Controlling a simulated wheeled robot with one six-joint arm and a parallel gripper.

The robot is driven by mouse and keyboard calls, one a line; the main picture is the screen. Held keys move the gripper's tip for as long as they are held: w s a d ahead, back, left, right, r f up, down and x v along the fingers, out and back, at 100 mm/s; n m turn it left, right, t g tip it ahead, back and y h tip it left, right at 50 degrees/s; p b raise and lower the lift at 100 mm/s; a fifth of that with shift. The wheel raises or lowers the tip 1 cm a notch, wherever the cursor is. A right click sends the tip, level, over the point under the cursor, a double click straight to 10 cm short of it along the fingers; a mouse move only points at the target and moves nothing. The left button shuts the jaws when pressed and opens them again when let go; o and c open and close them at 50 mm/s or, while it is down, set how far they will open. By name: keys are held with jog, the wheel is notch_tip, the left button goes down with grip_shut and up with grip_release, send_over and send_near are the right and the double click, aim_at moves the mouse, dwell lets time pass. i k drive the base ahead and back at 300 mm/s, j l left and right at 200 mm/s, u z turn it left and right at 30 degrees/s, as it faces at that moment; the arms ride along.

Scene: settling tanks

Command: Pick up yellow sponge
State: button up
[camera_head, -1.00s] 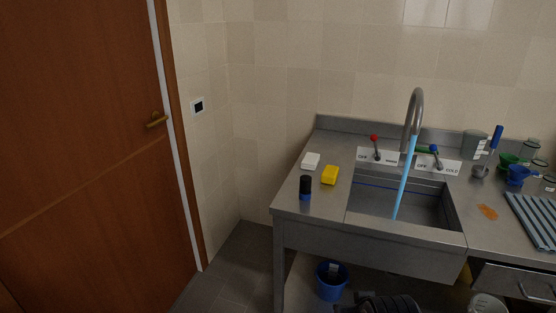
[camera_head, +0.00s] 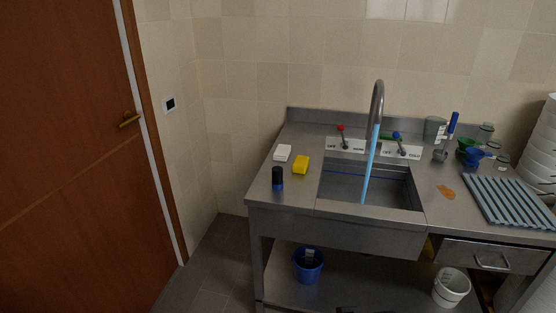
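The yellow sponge (camera_head: 301,165) lies on the steel counter to the left of the sink basin. A white block (camera_head: 282,153) lies just behind it to the left. A dark bottle with a blue base (camera_head: 278,178) stands in front of it to the left, near the counter's front edge. The sponge is in full view with nothing on it. My gripper does not clearly show in this view. A small dark shape at the bottom edge is too cut off to identify.
The tap (camera_head: 377,110) runs blue water into the sink basin (camera_head: 338,188). A ribbed blue-grey mat (camera_head: 510,201) and cups are at the right. A blue bucket (camera_head: 308,270) and a white bucket (camera_head: 451,288) stand below. A wooden door (camera_head: 62,150) is at the left; floor between is clear.

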aim_at(300, 165)
jog(key=i+j+z, duration=0.1)
jog(key=i, duration=0.45)
jog(key=i+j, duration=0.1)
jog(key=i, duration=0.45)
jog(key=i+j+z, duration=0.15)
jog(key=i, duration=0.35)
